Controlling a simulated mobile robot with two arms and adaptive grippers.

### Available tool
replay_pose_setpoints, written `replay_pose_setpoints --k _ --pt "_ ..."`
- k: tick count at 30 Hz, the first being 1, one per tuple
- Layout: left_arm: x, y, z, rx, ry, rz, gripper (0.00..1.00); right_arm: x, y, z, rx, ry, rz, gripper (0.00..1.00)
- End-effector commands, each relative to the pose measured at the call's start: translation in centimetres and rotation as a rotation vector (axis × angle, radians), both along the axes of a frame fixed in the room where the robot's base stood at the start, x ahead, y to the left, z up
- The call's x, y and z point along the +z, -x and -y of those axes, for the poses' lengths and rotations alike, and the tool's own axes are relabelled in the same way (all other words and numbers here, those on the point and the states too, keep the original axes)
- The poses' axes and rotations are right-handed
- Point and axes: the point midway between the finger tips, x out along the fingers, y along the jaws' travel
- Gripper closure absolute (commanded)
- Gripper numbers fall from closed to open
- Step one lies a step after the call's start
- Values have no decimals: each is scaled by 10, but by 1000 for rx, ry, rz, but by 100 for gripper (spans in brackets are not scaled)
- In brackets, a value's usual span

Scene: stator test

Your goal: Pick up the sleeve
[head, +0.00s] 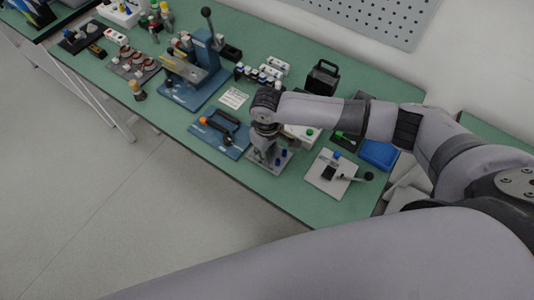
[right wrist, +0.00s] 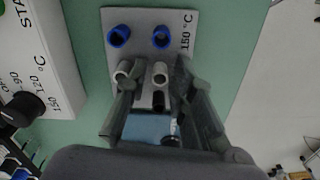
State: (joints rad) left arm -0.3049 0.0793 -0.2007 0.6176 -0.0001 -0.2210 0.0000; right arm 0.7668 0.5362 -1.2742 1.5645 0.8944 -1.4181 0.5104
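Several short sleeves stand on a grey plate marked 150 °C (right wrist: 148,22). Two are blue, a left one (right wrist: 119,36) and a right one (right wrist: 160,37). Nearer are a pale left sleeve (right wrist: 122,71), a pale right sleeve (right wrist: 159,72) and a black piece (right wrist: 158,101). My right gripper (right wrist: 154,75) points down at the plate with its fingers apart, around the nearer group; contact cannot be told. In the head view my right gripper (head: 264,148) is low over the plate (head: 270,166). My left gripper is not in view.
A white box with a dial (right wrist: 35,60) stands left of the plate in the wrist view. In the head view a blue fixture (head: 222,135) lies left of the plate, a white clamp board (head: 331,175) right. A blue press (head: 197,88) stands further left.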

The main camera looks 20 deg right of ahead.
Motion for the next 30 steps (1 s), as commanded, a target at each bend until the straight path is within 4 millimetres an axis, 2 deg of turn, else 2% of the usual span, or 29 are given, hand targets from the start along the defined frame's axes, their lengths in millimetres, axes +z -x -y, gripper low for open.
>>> replay_pose_setpoints --k 2,11,23,26,30 --pt "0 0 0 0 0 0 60 0 0 0 0 0 0 77" --pt "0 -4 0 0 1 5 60 0 0 0 0 0 0 96" --pt "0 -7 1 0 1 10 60 2 0 0 0 0 1 97" --pt "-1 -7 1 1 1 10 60 7 -1 0 0 -2 1 97" --pt "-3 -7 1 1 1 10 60 23 -1 -1 2 -3 4 97"
